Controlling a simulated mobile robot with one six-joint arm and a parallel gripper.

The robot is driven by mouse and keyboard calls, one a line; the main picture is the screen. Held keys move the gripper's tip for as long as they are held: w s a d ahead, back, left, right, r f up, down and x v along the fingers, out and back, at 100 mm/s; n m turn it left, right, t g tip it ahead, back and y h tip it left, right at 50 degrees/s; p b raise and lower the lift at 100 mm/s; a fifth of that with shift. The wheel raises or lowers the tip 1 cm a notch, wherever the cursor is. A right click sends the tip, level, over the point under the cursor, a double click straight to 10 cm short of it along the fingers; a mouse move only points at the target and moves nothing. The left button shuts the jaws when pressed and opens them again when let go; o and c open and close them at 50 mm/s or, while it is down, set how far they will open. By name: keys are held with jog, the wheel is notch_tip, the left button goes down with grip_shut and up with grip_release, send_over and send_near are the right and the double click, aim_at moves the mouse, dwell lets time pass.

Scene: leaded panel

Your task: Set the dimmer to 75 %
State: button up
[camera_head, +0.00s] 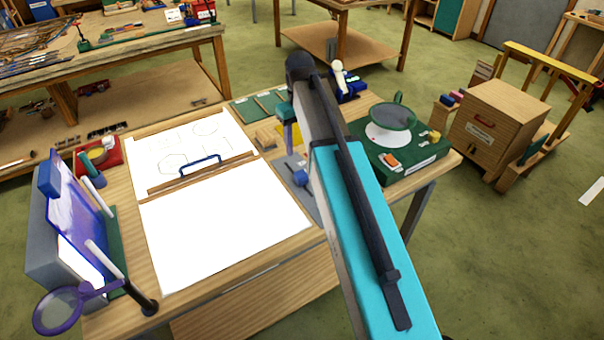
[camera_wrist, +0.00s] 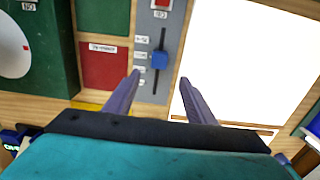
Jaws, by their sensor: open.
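The dimmer is a grey plate (camera_wrist: 151,90) with a dark slot and a blue slider knob (camera_wrist: 159,61). Several small white labels stand left of the slot, too small to read surely. The knob is partway along the slot. My gripper (camera_wrist: 160,77) is open. Its two purple fingers straddle the slot, with the tips just short of the knob in the picture; I see no contact. In the head view, the grey plate (camera_head: 311,204) and blue knob (camera_head: 300,178) lie right of the white panel, and my gripper (camera_head: 291,138) hangs above, partly hidden by my arm.
A bright white light panel (camera_head: 220,230) lies beside the dimmer. A red switch (camera_wrist: 161,4) sits on the same plate. A green box (camera_head: 425,165) with a round white part stands on the right. A purple magnifier (camera_head: 62,311) is at the front left.

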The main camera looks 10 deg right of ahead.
aim_at(301, 173)
jog(key=shift+d+f+b, duration=0.1)
jog(key=shift+f+b, duration=4.45)
jog(key=shift+f, duration=2.35)
grip_shut()
